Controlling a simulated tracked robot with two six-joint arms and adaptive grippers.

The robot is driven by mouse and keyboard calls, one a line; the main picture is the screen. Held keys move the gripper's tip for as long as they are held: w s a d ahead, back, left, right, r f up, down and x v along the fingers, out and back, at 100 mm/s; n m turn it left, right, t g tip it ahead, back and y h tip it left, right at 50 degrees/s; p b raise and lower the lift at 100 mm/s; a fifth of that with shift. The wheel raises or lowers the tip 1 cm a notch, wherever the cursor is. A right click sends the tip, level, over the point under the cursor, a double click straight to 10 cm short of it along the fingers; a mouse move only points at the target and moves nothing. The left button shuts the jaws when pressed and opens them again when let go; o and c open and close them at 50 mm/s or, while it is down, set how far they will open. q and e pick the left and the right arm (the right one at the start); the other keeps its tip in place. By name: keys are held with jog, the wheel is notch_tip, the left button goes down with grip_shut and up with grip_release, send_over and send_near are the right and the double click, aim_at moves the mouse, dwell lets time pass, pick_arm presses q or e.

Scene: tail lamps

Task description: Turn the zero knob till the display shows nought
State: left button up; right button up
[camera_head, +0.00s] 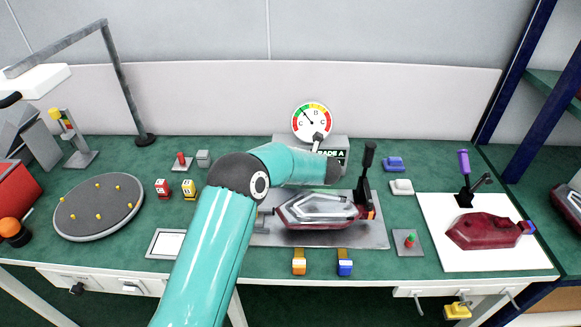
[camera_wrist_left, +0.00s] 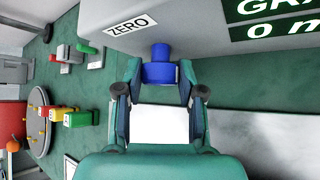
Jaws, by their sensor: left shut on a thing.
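The grey tester (camera_head: 282,141) stands at the back of the bench with a round dial (camera_head: 312,121) on top. The dial's needle points up and left. Its green display (camera_wrist_left: 277,30) shows "GRA" and, below, "o" and part of another letter, cut off by the frame; in the head view I read "ADE A". The blue zero knob (camera_wrist_left: 160,72) sits under the "ZERO" label. My left gripper (camera_wrist_left: 160,80) is shut on the knob, a finger on each side. In the head view my teal arm hides the knob and the fingers.
A red lamp (camera_head: 318,212) lies on the grey plate (camera_head: 375,236) in front of the tester, beside a black-handled clamp (camera_head: 367,160). A turntable (camera_head: 98,208) with yellow pegs is at left. A second red lamp (camera_head: 485,232) is on a white sheet (camera_head: 440,255) at right.

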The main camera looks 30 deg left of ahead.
pick_arm(q)
jog(key=shift+d+f, duration=0.1)
jog(key=shift+f, duration=0.05)
jog(key=o, duration=1.1)
jog(key=shift+o, duration=0.2)
jog(key=shift+s+d+r, duration=0.1)
jog(key=shift+d+r, duration=0.15)
jog(key=shift+r, duration=0.1)
jog(key=v, duration=1.1)
jog(key=shift+s, duration=0.15)
